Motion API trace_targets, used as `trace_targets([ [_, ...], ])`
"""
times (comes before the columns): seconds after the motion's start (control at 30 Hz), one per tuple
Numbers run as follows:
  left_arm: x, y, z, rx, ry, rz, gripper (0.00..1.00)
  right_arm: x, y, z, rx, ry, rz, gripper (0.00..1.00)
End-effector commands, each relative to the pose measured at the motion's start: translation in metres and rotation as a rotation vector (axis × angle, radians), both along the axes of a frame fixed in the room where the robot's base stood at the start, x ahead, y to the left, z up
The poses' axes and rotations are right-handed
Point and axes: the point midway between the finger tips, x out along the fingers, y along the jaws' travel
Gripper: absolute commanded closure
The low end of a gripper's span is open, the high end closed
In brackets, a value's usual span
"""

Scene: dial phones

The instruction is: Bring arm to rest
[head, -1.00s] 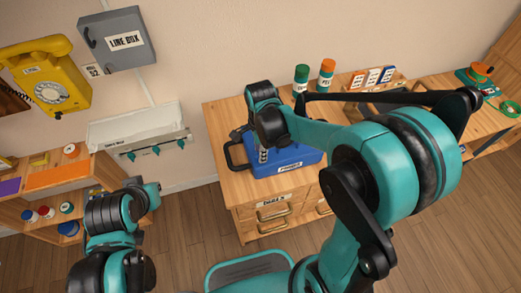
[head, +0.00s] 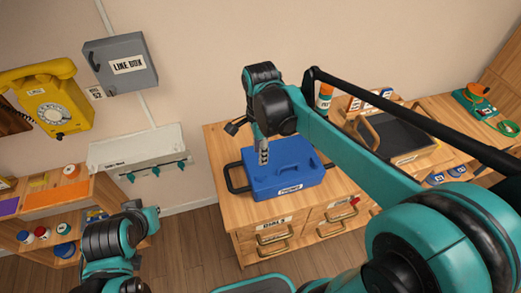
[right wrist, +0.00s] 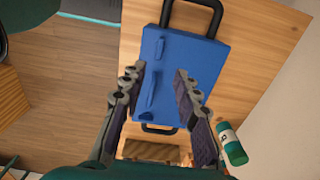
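My right gripper (head: 263,152) hangs over the back left part of the blue case (head: 285,183) on the wooden desk. In the right wrist view its two fingers (right wrist: 160,75) are apart, with nothing between them. The blue case (right wrist: 195,60) lies below and beyond the fingertips; I cannot tell the exact gap. My right arm crosses the head view from lower right, its elbow bent. My left arm shows at lower left in the head view, and its fingers are hidden.
The desk (head: 218,150) has drawers and carries an orange-topped bottle (head: 325,95) and a dark tray (head: 395,135). A yellow phone (head: 50,105) and grey line box (head: 122,65) hang on the wall. A shelf (head: 98,185) stands at left.

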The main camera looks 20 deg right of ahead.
Motion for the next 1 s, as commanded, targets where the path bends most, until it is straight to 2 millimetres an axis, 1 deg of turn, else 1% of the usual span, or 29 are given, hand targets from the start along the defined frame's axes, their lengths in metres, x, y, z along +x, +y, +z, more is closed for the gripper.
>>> trace_targets([
  [0.53,0.000,0.000,0.000,0.000,0.000,0.000,1.00,0.000,0.000,0.001,0.000,-0.002,0.004,0.69],
  [0.63,0.000,0.000,0.000,0.000,0.000,0.000,1.00,-0.006,-0.003,0.003,0.001,-0.024,0.058,0.69],
  [0.67,0.000,0.000,0.000,0.000,0.000,0.000,1.00,-0.009,-0.004,0.003,0.002,-0.039,0.094,0.69],
  [0.77,0.000,0.000,0.000,0.000,0.000,0.000,1.00,-0.024,-0.012,0.006,-0.007,-0.116,0.282,0.69],
  [0.87,0.000,0.000,0.000,0.000,0.000,0.000,1.00,-0.045,-0.021,0.006,-0.048,-0.223,0.550,0.69],
  [1.0,0.000,0.000,0.000,0.000,0.000,0.000,1.00,-0.071,-0.032,0.000,-0.170,-0.364,0.937,0.69],
])
